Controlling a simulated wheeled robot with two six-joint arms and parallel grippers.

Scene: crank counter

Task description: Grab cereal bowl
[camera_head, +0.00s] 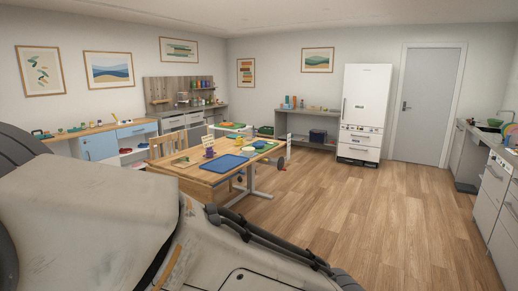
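I cannot make out for certain which thing is the cereal bowl. A small pale round dish (248,149) lies on the wooden table in the middle of the room, to the right of a blue tray (226,164). A green bowl-like thing (494,122) stands on the counter at the far right. Both are far off and small. Neither gripper shows. My own grey body or arm parts fill the lower left of the view.
The wooden table (191,178) also bears a purple mug (210,153) and other small items. A chair (167,146) stands behind it. Counters line the left and right walls. A white fridge (363,107) stands at the back. The wooden floor (390,220) on the right is clear.

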